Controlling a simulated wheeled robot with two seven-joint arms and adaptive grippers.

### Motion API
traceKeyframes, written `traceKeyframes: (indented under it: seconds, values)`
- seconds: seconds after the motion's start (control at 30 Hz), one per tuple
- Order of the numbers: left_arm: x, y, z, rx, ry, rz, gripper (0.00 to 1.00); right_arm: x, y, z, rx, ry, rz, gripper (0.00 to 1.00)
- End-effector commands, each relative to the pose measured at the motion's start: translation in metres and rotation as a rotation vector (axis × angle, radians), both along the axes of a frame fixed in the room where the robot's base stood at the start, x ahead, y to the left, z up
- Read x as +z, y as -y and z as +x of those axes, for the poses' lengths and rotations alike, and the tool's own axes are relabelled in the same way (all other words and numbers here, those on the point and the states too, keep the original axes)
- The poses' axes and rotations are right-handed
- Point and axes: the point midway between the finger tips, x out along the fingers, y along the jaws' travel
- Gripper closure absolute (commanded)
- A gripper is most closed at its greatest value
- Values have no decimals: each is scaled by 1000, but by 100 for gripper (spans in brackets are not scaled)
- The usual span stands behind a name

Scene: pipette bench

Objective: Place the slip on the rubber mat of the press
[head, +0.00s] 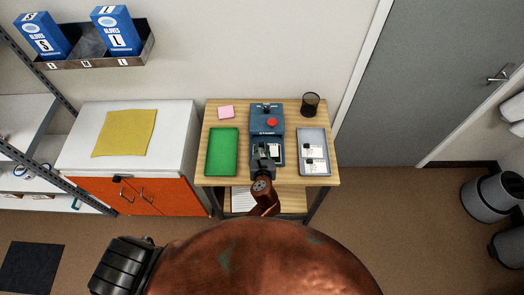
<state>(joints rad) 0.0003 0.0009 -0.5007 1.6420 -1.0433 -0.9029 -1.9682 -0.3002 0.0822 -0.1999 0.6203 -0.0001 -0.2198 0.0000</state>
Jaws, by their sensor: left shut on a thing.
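The press (267,118) is a blue machine with a red button, standing in the middle of the wooden table. Its low front part holds a dark bed (279,160), taken to be where the rubber mat lies; the mat is mostly hidden. A small white slip (273,149) with dark and green patches shows over this bed. My left gripper (263,160) is shut on the slip, at the front of the press. I cannot tell whether the slip touches the mat. My right gripper is not in view.
A grey tray (325,155) with white slips bearing black tabs stands to the right of the press. A green tray (221,152) lies to the left. A black mesh cup (310,104) and a pink pad (226,112) are at the back. A white cabinet with a yellow cloth (124,133) stands further left.

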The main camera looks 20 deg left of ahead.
Motion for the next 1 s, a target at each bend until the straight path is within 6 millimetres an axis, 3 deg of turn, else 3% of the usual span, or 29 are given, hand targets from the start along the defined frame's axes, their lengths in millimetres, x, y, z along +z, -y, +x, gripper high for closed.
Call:
traceKeyframes:
  seconds: [0.03,0.1,0.47,0.5,0.7,1.0]
  values:
    - [-14,0,-2,-1,-7,0,97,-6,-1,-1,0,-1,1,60]
    - [-22,1,-2,0,-6,0,97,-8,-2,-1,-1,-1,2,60]
    - [-24,1,-1,-2,-3,0,97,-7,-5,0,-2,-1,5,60]
    - [-24,1,-1,-1,-3,0,81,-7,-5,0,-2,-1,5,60]
    - [-24,1,-1,-1,-3,0,68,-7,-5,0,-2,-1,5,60]
    - [-23,1,-1,-1,-3,-1,66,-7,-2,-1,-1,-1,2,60]
